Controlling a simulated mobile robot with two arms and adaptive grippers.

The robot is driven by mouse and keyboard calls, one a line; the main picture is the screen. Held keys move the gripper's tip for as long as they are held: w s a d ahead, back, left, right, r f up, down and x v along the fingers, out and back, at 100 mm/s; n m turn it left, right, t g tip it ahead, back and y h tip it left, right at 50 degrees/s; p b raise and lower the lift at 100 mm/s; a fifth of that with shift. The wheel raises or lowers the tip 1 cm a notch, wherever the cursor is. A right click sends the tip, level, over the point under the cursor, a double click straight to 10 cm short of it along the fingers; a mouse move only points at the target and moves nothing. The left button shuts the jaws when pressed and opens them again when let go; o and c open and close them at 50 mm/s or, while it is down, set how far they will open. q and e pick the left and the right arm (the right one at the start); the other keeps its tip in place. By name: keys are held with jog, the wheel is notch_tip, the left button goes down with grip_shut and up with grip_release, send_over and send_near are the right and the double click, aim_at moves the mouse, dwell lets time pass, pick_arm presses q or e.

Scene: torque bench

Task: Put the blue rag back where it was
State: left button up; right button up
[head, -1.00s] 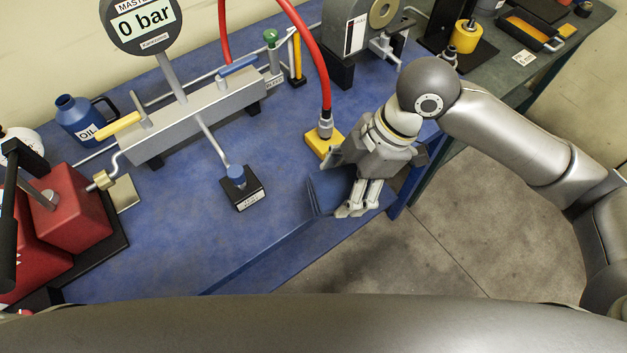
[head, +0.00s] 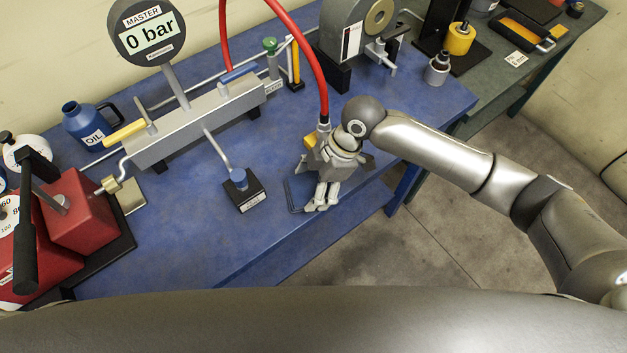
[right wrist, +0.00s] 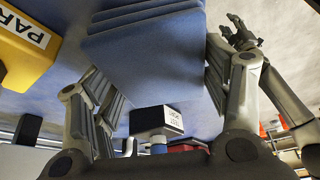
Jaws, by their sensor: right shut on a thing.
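The blue rag (head: 297,194) is a folded, layered cloth at the front edge of the blue bench, right of the middle in the head view. My right gripper (head: 318,200) is at the rag's right side and shut on it. In the right wrist view the rag (right wrist: 150,62) shows as stacked blue folds between the fingers of the gripper (right wrist: 158,100). The gripper hides part of the rag in the head view. I cannot tell whether the rag touches the bench top.
A black block (head: 244,195) with a blue-capped fitting stands to the left of the rag. Bare blue bench top (head: 190,235) lies further left. The bench's front edge is close.

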jog(key=shift+f, duration=0.2)
jog(key=o, duration=0.9)
jog(key=shift+r, duration=0.1)
jog(key=shift+r, duration=0.2)
jog(key=shift+w+d+r, duration=0.15)
jog(key=shift+r, duration=0.15)
jog(key=s+b+v, duration=0.1)
jog(key=b+v, duration=0.1)
jog(key=v, duration=0.9)
jog(key=shift+w, duration=0.45)
